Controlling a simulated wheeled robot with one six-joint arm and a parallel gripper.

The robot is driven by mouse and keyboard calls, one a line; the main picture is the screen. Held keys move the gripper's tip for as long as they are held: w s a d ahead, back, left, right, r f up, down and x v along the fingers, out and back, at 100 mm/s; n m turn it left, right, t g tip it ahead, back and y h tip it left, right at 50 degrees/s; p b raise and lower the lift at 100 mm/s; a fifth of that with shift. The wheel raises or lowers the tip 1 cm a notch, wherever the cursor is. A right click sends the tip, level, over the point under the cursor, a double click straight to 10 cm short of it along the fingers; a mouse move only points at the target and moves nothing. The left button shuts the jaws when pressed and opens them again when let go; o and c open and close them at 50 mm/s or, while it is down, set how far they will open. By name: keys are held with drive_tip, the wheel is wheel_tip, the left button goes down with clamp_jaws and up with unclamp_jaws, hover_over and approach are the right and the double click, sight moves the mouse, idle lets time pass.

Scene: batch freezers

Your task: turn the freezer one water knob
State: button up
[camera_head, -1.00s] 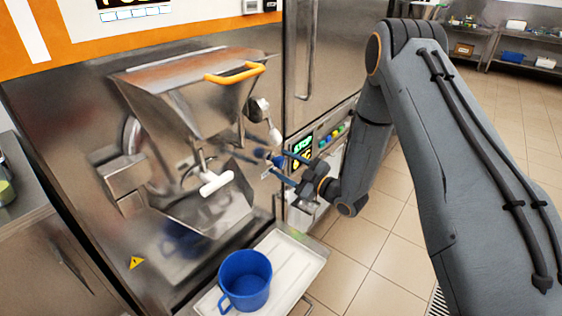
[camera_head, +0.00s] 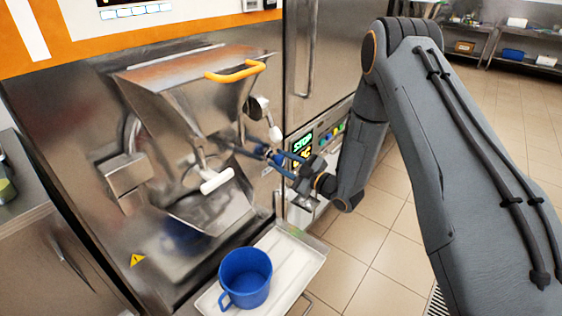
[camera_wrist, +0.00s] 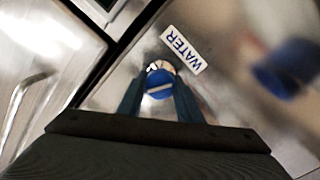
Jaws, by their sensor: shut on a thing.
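The blue water knob (camera_wrist: 159,84) sits on the steel front just below a white WATER label (camera_wrist: 184,50) in the wrist view. A light line crosses its face, and a pale dial ring shows behind it. My gripper (camera_wrist: 160,98) is shut on the knob, one finger on each side. In the head view my gripper (camera_head: 279,160) reaches in from the right to the freezer's front (camera_head: 55,180), near its right edge. The fingers largely hide the knob there, so its turn angle is unclear in that view.
A white-handled lever (camera_head: 275,133) is just above my gripper, and a white handle (camera_head: 216,181) is to its left. A blue jug (camera_head: 245,278) stands on a tray (camera_head: 300,262) below. A lit control panel (camera_head: 303,143) is close on the right. The floor at right is clear.

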drive_tip(key=m+b, duration=0.1)
drive_tip(key=m, duration=0.5)
drive_tip(key=shift+w, duration=0.1)
drive_tip(key=m+b, duration=0.1)
drive_tip(key=m, duration=0.4)
drive_tip(key=shift+d+m+g, duration=0.1)
drive_tip(key=shift+m+g, duration=0.2)
drive_tip(key=shift+m, duration=0.1)
idle(0.3)
drive_tip(key=o, duration=1)
drive_tip(key=shift+b+v, duration=0.95)
drive_tip(key=shift+v, duration=2.95)
drive_tip(key=shift+r, duration=0.1)
